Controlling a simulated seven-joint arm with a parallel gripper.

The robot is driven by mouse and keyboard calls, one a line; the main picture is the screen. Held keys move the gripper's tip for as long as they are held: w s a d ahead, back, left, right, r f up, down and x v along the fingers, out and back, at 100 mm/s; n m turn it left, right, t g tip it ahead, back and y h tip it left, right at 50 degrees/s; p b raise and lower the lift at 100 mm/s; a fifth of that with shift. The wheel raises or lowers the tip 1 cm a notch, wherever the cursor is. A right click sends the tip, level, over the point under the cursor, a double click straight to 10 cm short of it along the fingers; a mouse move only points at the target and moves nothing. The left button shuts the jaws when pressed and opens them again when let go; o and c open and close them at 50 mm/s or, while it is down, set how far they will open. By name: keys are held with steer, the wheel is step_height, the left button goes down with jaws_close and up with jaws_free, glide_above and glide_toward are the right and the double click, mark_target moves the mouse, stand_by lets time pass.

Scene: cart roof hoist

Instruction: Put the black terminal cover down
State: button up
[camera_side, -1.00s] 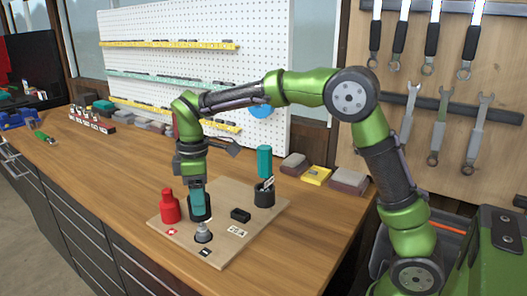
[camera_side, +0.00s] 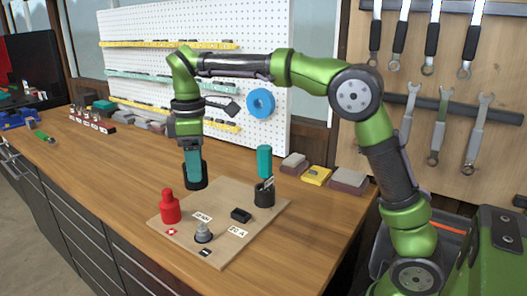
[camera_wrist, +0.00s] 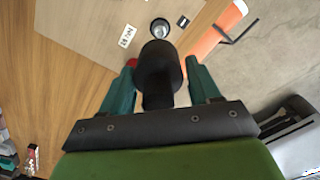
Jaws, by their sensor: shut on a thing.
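The black terminal cover (camera_side: 197,178) is held in the air above the back left part of the wooden board (camera_side: 185,228). My gripper (camera_side: 193,167) has teal fingers shut on it and points down. In the wrist view the cover (camera_wrist: 159,65) is a dark round cylinder between the two fingers (camera_wrist: 160,88). A bare grey metal terminal post (camera_side: 203,232) stands at the front of the board, apart from the cover; it also shows in the wrist view (camera_wrist: 160,27). A red terminal cover (camera_side: 169,208) stands at the board's left.
A small black block (camera_side: 241,215) and a black cup (camera_side: 264,195) with something in it stand on the board's right. Grey and yellow blocks (camera_side: 316,175) lie at the right. The wooden bench (camera_side: 125,165) is clear left of the board.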

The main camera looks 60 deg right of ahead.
step_height(320, 180, up, 5)
steer(key=shift+d+r, duration=0.15)
steer(key=s+d, duration=0.5)
steer(key=d, duration=0.9)
steer(key=s+d, duration=1.3)
steer(key=s, duration=0.2)
steer(key=shift+d+f, duration=0.15)
steer(key=shift+f, duration=5.2)
steer(key=shift+d+f, duration=0.1)
steer(key=shift+f, duration=5.25)
steer(key=shift+f, duration=0.15)
steer(key=o, duration=1.4)
